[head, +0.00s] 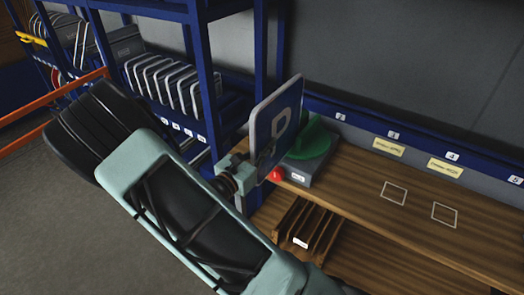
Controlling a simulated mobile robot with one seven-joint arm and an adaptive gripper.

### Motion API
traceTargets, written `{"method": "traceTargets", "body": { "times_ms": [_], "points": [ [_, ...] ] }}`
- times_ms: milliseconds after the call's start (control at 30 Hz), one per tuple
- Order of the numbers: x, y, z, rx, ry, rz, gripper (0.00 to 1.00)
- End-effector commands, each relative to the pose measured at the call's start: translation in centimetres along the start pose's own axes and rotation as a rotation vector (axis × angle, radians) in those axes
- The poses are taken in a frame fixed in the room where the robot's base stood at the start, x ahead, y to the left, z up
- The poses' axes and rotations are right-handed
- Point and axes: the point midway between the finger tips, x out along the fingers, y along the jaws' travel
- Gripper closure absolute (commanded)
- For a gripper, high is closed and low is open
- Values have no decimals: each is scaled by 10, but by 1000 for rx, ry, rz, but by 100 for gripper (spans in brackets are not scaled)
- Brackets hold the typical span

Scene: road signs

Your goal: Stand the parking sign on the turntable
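The parking sign (281,118), a blue plate with a white P and a pale rim, is upright and slightly tilted at the centre of the head view. My gripper (265,156) is shut on its lower left edge; the fingers are small and dark here. The turntable, a green disc (316,139) on a grey box (318,166), stands on the bench just behind and right of the sign. The sign hides the disc's left part. I cannot tell whether the sign's lower edge touches the box. A red knob (276,174) shows at the box's front.
The wooden bench (365,200) is clear on the right, with two white square outlines and yellow labels behind. A slotted wooden rack (308,232) is below its front edge. Blue racks with several signs (165,83) stand at left, near blue posts. An orange rail (52,112) crosses at left.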

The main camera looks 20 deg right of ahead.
Motion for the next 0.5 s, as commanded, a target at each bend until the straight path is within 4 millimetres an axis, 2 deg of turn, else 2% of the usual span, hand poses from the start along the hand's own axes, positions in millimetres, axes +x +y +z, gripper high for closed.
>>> {"method": "traceTargets", "body": {
  "times_ms": [500],
  "points": [
    [56,0,1,2,-5,-4,100]
  ]
}}
